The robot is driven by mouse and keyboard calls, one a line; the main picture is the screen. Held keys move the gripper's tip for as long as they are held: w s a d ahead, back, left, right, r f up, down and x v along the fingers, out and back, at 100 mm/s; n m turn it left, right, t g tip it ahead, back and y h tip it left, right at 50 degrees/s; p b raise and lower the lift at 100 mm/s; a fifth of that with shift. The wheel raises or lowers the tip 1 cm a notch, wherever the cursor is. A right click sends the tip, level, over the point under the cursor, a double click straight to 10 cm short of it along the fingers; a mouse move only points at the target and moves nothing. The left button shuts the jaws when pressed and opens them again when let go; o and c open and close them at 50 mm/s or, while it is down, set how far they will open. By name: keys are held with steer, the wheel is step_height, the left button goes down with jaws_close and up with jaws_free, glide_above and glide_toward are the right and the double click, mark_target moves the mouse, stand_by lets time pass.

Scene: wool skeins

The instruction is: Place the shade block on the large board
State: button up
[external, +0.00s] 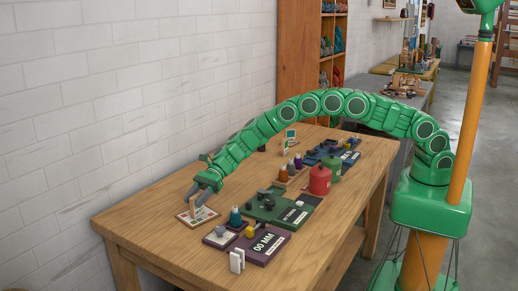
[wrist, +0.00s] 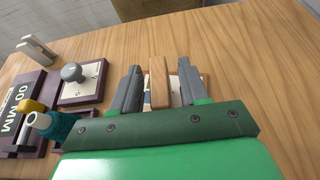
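My gripper (external: 197,194) is low over the near left of the table, open, with one finger on each side of an upright tan wooden block (wrist: 160,82). In the wrist view the fingers (wrist: 160,85) show gaps to the block. The block stands on a small white board with a brown rim (external: 186,219). No label confirms that it is the shade block. A purple board marked "00 MM" (external: 267,246) and a green board (external: 290,213) lie to the right; I cannot tell which counts as the large board.
A small purple-rimmed board with a grey knob (wrist: 74,73) and a pale notched block (external: 237,260) are nearby. Teal and yellow pieces stand by the purple board. Red (external: 320,180) and green canisters stand farther back. Bare wood lies around the small white board.

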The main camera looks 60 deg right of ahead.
stand_by(0.3)
steer(key=shift+d+r, duration=0.1)
steer(key=shift+r, duration=0.1)
steer(key=v, duration=1.2)
steer(key=shift+f, duration=0.1)
steer(key=s+d+r+n+g+h, duration=0.1)
steer(key=s+d+r+n+h, duration=0.1)
steer(key=s+d+r+n, duration=0.6)
steer(key=s+d+r+n+g+h, duration=0.2)
steer(key=s+d+r, duration=0.4)
steer(key=s+r, duration=0.6)
steer(key=s+d+n+h, duration=0.2)
steer(key=s+d+h, duration=0.1)
steer(key=s+d, duration=0.7)
steer(key=s+d+n+h, duration=0.3)
steer(key=s+d, duration=0.7)
steer(key=s, duration=0.2)
steer(key=s+d+f+n+t+h, duration=0.1)
steer(key=s+d+n+h, duration=0.2)
steer(key=s+d, duration=0.8)
